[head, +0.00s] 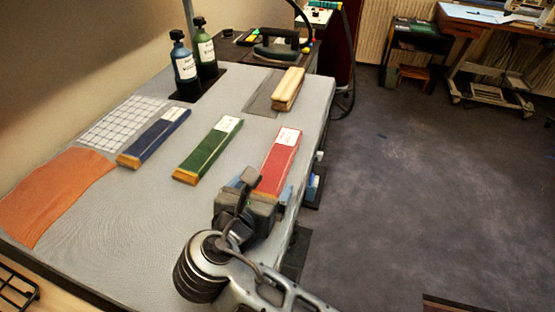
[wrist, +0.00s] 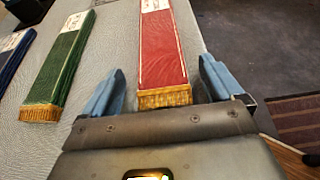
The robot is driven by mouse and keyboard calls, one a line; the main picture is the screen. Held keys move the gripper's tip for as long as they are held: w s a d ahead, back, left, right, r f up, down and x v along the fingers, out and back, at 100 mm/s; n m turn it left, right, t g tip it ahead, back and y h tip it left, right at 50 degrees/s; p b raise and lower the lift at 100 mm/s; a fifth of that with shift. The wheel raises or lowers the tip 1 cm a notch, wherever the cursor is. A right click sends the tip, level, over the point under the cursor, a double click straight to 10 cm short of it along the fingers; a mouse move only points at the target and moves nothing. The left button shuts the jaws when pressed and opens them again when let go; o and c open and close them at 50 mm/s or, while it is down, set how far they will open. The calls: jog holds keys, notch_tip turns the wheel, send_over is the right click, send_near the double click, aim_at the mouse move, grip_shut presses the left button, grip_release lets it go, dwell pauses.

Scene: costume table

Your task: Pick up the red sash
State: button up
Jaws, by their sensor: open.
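The red sash (head: 279,162) lies folded flat in a long strip near the right edge of the grey table, with a white label at its far end. In the wrist view the red sash (wrist: 162,50) has a gold fringe at its near end. My gripper (head: 263,187) is over the near end of the sash, partly hiding it in the head view. In the wrist view my gripper (wrist: 162,80) is open, with one blue finger on each side of the fringed end. Nothing is between the fingers except the sash end; whether they touch it, I cannot tell.
A green sash (head: 208,151) and a blue sash (head: 154,138) lie to the left. A cream folded piece (head: 288,89), two bottles (head: 184,67) and an iron (head: 276,46) are farther back. An orange cloth (head: 55,193) lies at left. The table (head: 130,225) is clear at its near middle.

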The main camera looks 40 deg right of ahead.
jog(key=shift+x, duration=0.85)
jog(key=c, duration=1.1)
